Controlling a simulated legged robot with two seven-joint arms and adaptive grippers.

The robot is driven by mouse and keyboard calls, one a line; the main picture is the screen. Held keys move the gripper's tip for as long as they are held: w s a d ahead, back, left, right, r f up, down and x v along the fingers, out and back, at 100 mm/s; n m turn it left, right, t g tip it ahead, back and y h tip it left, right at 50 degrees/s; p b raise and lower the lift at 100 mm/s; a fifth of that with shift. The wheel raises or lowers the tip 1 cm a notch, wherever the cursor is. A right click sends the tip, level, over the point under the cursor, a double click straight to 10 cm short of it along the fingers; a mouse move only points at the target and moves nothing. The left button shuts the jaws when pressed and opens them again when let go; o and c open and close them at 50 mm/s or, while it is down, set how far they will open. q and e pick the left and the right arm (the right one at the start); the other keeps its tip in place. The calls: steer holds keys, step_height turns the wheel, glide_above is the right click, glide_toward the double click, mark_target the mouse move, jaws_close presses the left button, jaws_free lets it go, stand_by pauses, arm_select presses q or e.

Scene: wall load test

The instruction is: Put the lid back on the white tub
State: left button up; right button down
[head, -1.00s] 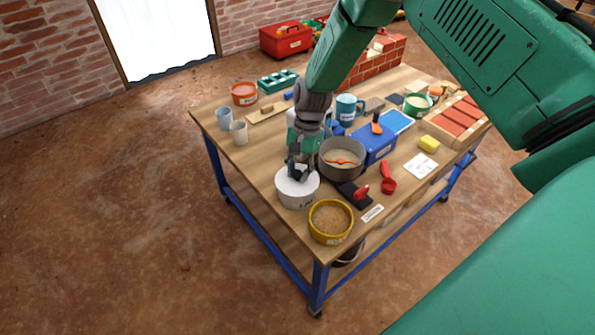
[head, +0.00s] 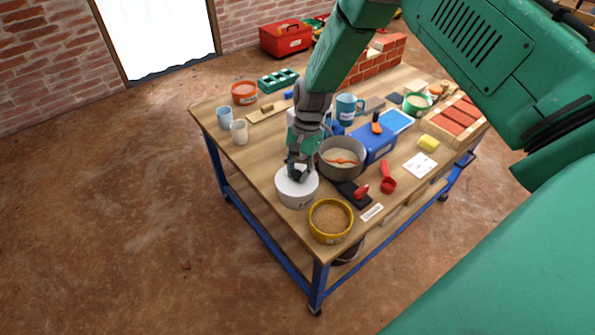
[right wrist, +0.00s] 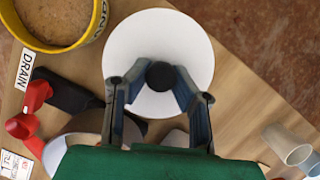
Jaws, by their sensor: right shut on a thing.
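The white tub (head: 297,198) stands near the front left edge of the workbench. The white lid (head: 284,186) lies flat over its mouth in the head view. The lid fills the middle of the right wrist view as a white disc (right wrist: 190,48) with a dark round knob (right wrist: 161,76). My right gripper (head: 298,175) is over the lid, its fingers (right wrist: 160,88) shut on the knob from both sides. The lid hides the tub's inside. I cannot tell whether the rim is fully seated. My left gripper is not in view.
A yellow tub of grainy material (head: 331,221) stands close in front of the white tub. Two cups (head: 239,132) stand at the left, with bare bench between.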

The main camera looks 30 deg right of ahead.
steer(key=c, duration=1.3)
jaws_free()
steer(key=o, duration=0.5)
steer(key=shift+c, duration=0.2)
steer(key=shift+r+p, duration=3.05)
steer(key=shift+r, duration=0.5)
jaws_close()
